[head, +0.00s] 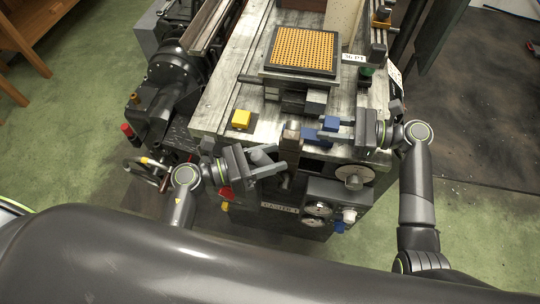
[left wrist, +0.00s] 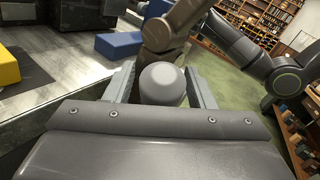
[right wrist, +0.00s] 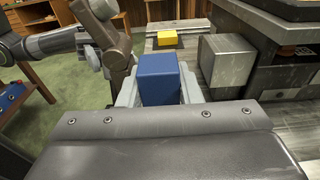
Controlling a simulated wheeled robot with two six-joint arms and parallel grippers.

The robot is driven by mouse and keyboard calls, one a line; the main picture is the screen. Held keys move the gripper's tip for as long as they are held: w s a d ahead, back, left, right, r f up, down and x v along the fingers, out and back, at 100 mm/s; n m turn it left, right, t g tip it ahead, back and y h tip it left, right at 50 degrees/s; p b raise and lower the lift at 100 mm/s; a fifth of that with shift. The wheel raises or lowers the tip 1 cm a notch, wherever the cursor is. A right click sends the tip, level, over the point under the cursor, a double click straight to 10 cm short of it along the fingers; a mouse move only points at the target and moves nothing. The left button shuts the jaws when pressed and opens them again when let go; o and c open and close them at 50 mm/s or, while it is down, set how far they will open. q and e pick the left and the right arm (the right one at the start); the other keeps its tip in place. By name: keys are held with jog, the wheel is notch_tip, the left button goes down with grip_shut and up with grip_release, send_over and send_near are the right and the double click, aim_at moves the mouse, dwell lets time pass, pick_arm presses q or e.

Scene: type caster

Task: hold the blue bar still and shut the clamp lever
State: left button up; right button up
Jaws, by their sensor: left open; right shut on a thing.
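The blue bar (head: 310,134) lies at the front edge of the machine bed. My right gripper (head: 328,131) is shut on it; in the right wrist view the bar (right wrist: 158,80) sits between the fingers. The brown clamp lever (head: 291,132) stands just left of the bar. In the left wrist view the lever (left wrist: 172,32) rises behind a rounded grey knob (left wrist: 162,84). My left gripper (head: 280,163) is open, with its fingers on either side of the knob. I cannot tell whether they touch it.
A yellow block (head: 241,119) sits on the bed to the left. A tray of orange type (head: 303,50) stands further back. Dials and knobs (head: 318,208) are on the machine front below the grippers. A dark motor (head: 175,68) is at the left.

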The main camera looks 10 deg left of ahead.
pick_arm(q)
grip_shut()
dwell(0.3)
jog(key=shift+a+f, duration=0.1)
jog(key=shift+a+f+n+t+h, duration=0.45)
jog(key=shift+a+n+h, duration=0.1)
jog(key=shift+a, duration=0.1)
jog(key=shift+a+f+n+t+h, duration=0.45)
jog(key=shift+a+h, duration=0.1)
jog(key=shift+a, duration=0.05)
jog(key=shift+a+f+n+t+h, duration=0.7)
jog(key=shift+a+f+n+t, duration=0.2)
jog(key=shift+n+t, duration=0.2)
